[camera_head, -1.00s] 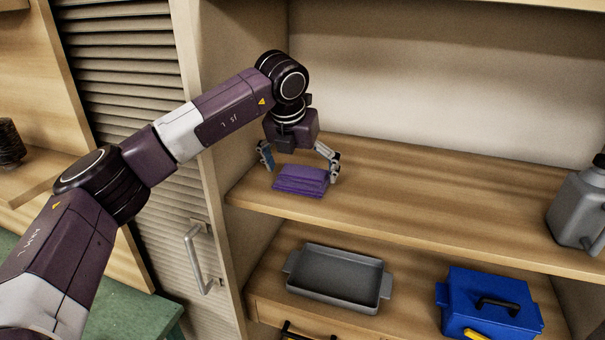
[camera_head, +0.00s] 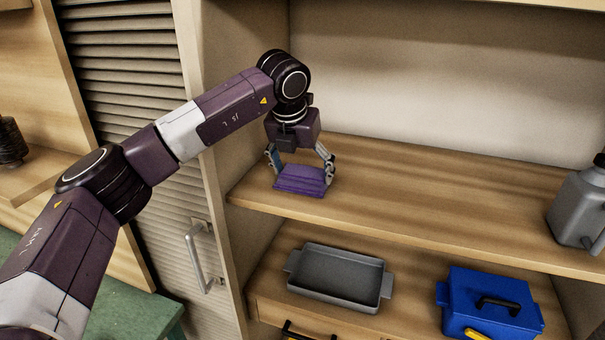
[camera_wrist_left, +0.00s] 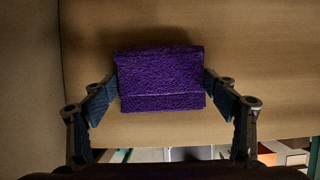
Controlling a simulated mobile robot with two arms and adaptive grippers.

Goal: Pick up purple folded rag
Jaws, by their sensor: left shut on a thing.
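The purple folded rag (camera_head: 301,181) is at the left end of the upper wooden shelf, close to its front edge. In the left wrist view the rag (camera_wrist_left: 160,80) sits between the two fingers, with a finger against each side. My left gripper (camera_head: 301,172) comes down from above and is shut on the rag; its fingers also show in the left wrist view (camera_wrist_left: 161,90). I cannot tell whether the rag is clear of the shelf. My right gripper is not in view.
The upper shelf (camera_head: 430,205) is bare to the right up to a grey can (camera_head: 577,212). The cabinet's side wall is close on the left. Below are a grey tray (camera_head: 335,274) and a blue box (camera_head: 488,305). A louvred door with a handle (camera_head: 196,258) is at left.

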